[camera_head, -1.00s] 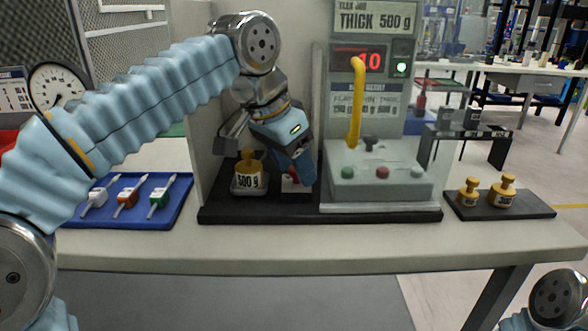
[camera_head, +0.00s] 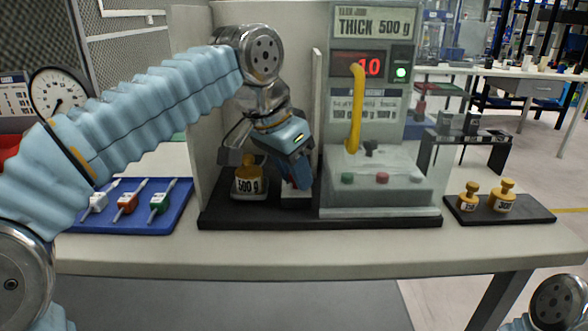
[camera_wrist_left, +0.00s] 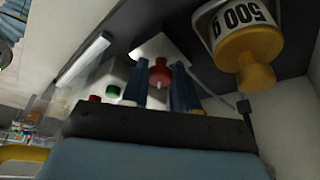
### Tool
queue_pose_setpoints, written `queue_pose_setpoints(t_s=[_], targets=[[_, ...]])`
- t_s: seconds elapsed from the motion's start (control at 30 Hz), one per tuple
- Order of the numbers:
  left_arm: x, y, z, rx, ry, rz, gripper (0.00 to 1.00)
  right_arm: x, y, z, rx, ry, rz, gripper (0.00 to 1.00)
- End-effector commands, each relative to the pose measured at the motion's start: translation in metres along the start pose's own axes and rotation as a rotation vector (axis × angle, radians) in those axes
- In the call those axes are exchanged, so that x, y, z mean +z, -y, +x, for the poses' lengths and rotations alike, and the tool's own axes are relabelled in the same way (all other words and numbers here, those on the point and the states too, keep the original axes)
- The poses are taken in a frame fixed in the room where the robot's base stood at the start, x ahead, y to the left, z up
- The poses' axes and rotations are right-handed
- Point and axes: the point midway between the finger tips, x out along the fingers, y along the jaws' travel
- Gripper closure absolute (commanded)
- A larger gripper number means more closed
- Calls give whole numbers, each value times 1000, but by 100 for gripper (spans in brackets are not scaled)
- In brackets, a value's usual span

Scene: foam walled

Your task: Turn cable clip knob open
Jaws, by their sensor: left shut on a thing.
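The red clip knob (camera_wrist_left: 158,72) shows in the left wrist view between the two blue fingers of my left gripper (camera_wrist_left: 159,88), which is shut on it. In the head view my left gripper (camera_head: 296,184) points down into the walled station, over the white block (camera_head: 291,190) that carries the knob. Its fingers hide most of the knob there, and only a sliver of red shows. The cable in the clip cannot be made out. My right gripper is out of view.
A 500 g weight (camera_head: 248,182) stands just left of the gripper. The grey machine (camera_head: 375,185) with a yellow tube (camera_head: 356,110) stands close on the right. A blue tray (camera_head: 136,210) holds several coloured pieces. Small weights sit on a black plate (camera_head: 530,210).

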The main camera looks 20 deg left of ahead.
Motion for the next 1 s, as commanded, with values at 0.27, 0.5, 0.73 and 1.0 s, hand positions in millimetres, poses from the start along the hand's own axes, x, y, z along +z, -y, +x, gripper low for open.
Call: queue_pose_setpoints(t_s=[0.27,0.5,0.73,1.0], targets=[[-1,-1,-2,-61,0,-142,100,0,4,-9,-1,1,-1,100],[-1,-2,-1,-123,-1,-295,100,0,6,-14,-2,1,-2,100],[-1,-2,0,-167,-1,-401,100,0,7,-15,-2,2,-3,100],[-1,-2,0,-188,-2,-454,100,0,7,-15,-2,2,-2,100]])
